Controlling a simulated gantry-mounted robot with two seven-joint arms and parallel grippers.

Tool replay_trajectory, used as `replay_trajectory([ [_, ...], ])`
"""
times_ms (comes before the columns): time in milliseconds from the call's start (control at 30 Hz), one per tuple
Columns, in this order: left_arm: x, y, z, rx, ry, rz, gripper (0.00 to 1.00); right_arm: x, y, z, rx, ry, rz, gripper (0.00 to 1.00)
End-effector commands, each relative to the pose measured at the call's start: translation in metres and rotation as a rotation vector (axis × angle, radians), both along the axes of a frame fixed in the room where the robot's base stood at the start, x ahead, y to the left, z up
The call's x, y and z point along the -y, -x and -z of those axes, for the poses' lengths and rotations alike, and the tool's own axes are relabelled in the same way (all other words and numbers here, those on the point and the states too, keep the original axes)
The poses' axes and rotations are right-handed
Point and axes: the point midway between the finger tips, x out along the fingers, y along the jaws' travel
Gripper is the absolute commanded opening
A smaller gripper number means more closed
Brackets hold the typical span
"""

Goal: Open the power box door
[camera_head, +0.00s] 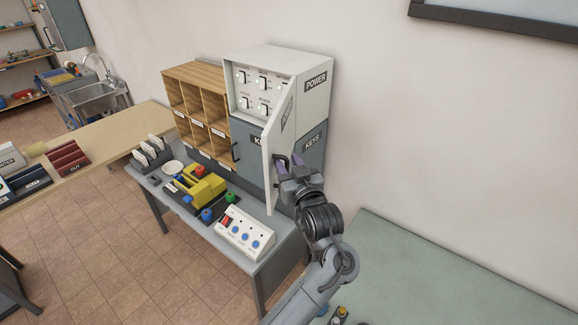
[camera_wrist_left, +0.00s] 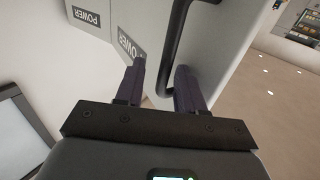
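The white power box (camera_head: 314,104) stands at the back of the desk, with POWER on its side. Its door (camera_head: 270,150) stands well open, swung out to the right, and the switch panel (camera_head: 262,87) inside shows. My left gripper (camera_head: 290,164) is by the door's outer face, its fingers apart. In the left wrist view, the fingers (camera_wrist_left: 160,88) point at the door (camera_wrist_left: 222,45) near its dark handle (camera_wrist_left: 176,40). The handle's bent lower end shows in the gap between them; contact is unclear. My right gripper is out of view.
A grey KEYS cabinet (camera_head: 312,146) sits under the power box. A wooden pigeonhole shelf (camera_head: 196,100) stands to its left. A button console (camera_head: 244,232) and yellow holders (camera_head: 197,186) lie on the desk in front. A grey-green table (camera_head: 430,270) is at the lower right.

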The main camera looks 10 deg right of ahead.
Motion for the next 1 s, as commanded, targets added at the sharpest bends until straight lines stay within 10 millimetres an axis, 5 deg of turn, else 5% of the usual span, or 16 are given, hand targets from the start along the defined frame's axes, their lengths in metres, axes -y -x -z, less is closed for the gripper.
replay_trajectory([
  [333, 0.003, 0.008, 0.001, 0.002, 0.004, 0.003, 0.38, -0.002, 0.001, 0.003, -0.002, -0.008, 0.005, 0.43],
  [1000, 0.017, 0.073, 0.000, 0.000, 0.002, 0.001, 0.38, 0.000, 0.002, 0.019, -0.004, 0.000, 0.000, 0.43],
])
